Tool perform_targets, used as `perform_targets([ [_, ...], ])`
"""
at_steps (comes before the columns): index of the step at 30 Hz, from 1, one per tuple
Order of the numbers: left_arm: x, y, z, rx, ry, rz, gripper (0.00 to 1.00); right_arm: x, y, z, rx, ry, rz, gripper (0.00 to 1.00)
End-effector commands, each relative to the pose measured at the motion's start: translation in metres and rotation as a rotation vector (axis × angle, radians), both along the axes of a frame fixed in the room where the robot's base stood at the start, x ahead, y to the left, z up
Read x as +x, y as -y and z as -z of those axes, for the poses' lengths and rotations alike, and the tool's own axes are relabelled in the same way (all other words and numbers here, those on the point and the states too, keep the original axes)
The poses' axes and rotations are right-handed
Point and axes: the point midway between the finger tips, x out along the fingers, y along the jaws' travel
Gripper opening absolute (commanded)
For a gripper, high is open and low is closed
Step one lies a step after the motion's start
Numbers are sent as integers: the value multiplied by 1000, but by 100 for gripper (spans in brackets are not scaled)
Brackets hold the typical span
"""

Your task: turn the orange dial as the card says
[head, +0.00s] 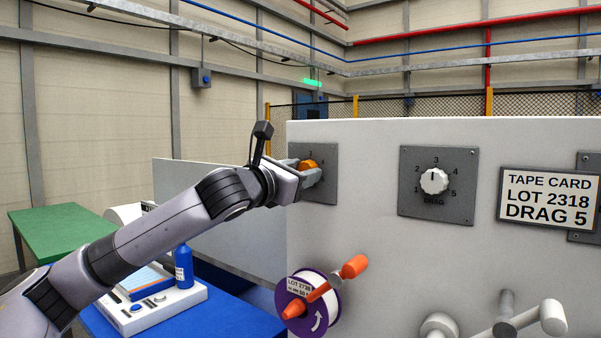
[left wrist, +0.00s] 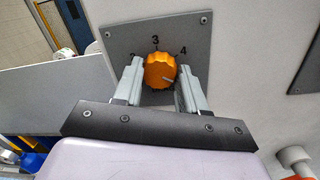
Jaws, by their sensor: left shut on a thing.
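The orange dial (head: 308,165) sits on a grey plate (head: 327,190) at the left of the light panel. My left gripper (head: 304,172) is shut on it, one finger on each side. In the left wrist view the dial (left wrist: 160,71) shows between the fingers (left wrist: 160,84), with 3 above it and 4 at upper right. A pale pointer mark on its face points to the lower right, below the 4. The fingers hide the lower scale. My right gripper is not in view.
A white dial (head: 434,181) marked DRAG, scale 1 to 5, is right of the orange one. A purple-rimmed spool (head: 307,305) with an orange-handled crank (head: 354,267) stands below. Grey knobbed handles (head: 553,317) are at lower right. A blue table (head: 235,318) is at left.

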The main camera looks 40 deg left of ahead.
Motion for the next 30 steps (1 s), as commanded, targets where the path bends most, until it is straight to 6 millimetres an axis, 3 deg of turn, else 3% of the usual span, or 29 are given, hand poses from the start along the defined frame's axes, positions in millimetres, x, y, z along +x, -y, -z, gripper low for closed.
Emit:
perform_targets([
  [14,1,1,3,16,-7,0,11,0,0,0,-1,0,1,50],
  [15,1,0,2,16,-7,0,48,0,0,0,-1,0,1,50],
  [17,0,0,2,16,-7,0,67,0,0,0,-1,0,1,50],
  [30,-8,0,2,16,-2,-2,67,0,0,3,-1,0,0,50],
])
